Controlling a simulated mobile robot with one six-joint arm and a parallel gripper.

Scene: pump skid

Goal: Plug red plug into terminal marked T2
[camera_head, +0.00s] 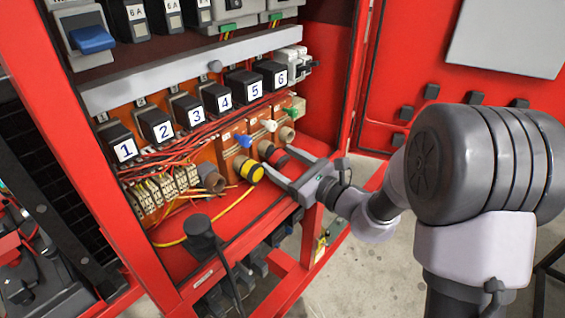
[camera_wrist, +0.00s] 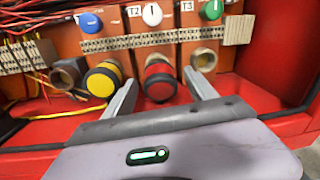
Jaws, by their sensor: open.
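The red plug (camera_wrist: 159,81) is dark-banded and sits below the white knob (camera_wrist: 152,14), beside the T2 label (camera_wrist: 133,12). It also shows in the head view (camera_head: 280,158), in front of a round grey-brown socket (camera_head: 265,149). How far it sits in that socket I cannot tell. My gripper (camera_wrist: 160,78) is open, with one finger on each side of the red plug. Whether the fingers touch it is unclear. In the head view my gripper (camera_head: 274,157) reaches into the red cabinet from the right.
A yellow plug (camera_wrist: 103,80) stands close left of my left finger. An empty socket (camera_wrist: 204,60) is at the right, below the green knob (camera_wrist: 212,9). Another open socket (camera_wrist: 68,73) is at the left. Red and yellow wires and terminal blocks (camera_head: 160,192) lie further left.

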